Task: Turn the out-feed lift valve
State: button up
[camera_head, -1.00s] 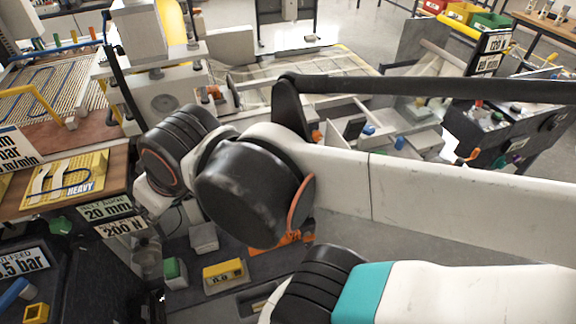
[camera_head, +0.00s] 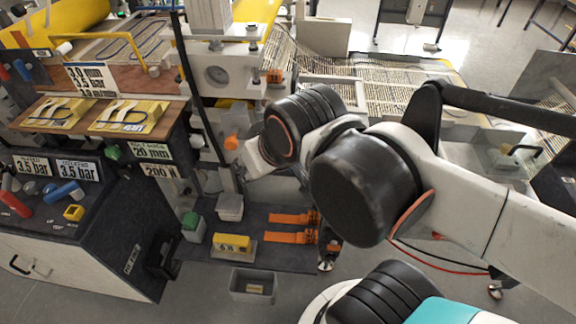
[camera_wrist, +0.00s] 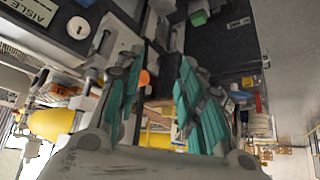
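On the dark sloped console at the left of the head view, a blue lever handle (camera_head: 63,190) lies beneath the right-hand "3.5 bar" plate (camera_head: 77,170). A red lever handle (camera_head: 14,204) lies to its left, beneath another "3.5 bar" plate (camera_head: 31,166). The small top words on the plates are too blurred to tell which is out-feed. In the wrist view my gripper (camera_wrist: 157,68) has its teal fingers spread, with nothing held. An orange knob (camera_wrist: 144,78) shows beyond the gap. In the head view my fingers are hidden, and my arm's end is well right of the console.
The orange knob (camera_head: 231,142) and a black post (camera_head: 200,100) stand between my arm and the console. A grey bin (camera_head: 253,285) is on the floor. Floor left of it looks clear.

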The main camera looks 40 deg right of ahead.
aim_at(73, 188)
jog(key=i+j+u, duration=0.1)
jog(key=j, duration=0.3)
jog(key=i+j+u, duration=0.1)
jog(key=j, duration=0.25)
jog(key=i+j+u, duration=0.1)
jog(key=i+j, duration=0.15)
jog(key=i+j+u, duration=0.1)
jog(key=j, duration=0.35)
jog(key=i+j, duration=0.05)
